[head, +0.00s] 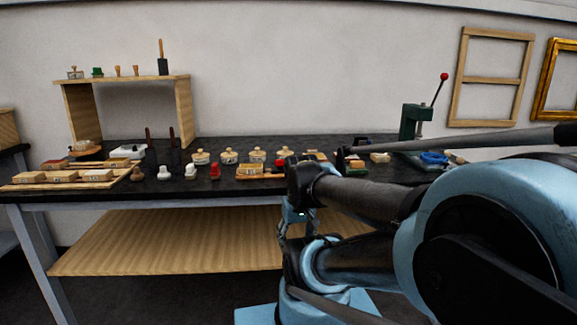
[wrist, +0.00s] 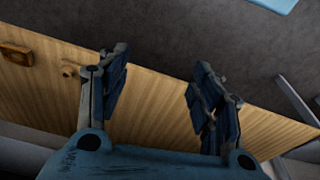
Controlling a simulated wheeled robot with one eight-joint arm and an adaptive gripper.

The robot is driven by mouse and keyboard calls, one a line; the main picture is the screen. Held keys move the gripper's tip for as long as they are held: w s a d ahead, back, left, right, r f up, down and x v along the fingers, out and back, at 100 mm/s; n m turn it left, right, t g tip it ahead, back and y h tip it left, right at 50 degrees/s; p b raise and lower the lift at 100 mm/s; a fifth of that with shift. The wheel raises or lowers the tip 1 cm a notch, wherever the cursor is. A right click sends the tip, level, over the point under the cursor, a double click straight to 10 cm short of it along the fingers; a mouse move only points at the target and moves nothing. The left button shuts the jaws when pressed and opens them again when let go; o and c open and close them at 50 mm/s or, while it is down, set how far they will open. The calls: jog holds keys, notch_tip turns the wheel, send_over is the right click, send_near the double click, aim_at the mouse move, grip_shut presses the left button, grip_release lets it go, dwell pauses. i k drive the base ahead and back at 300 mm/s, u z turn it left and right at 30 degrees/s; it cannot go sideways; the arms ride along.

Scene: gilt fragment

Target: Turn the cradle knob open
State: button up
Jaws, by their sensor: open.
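I cannot make out a cradle or its knob for certain in either view. I cannot tell whether either belongs to the cradle. My gripper (wrist: 160,62) is open and empty, with its two blue-and-black fingers apart over the wooden board (wrist: 155,95). In the head view my arm hides part of the bench.
A black-topped bench (head: 225,186) carries several stamps, small lidded pots and a wooden tray (head: 20,186) at left. A green press (head: 412,122) with a red-tipped lever stands at right. A wooden shelf (head: 170,245) spans below the top. Grey floor (wrist: 190,35) shows in the wrist view.

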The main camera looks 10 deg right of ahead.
aim_at(279, 163)
jog(key=u, duration=0.7)
jog(key=k, duration=1.25)
jog(key=z, duration=0.85)
jog(key=i, duration=1)
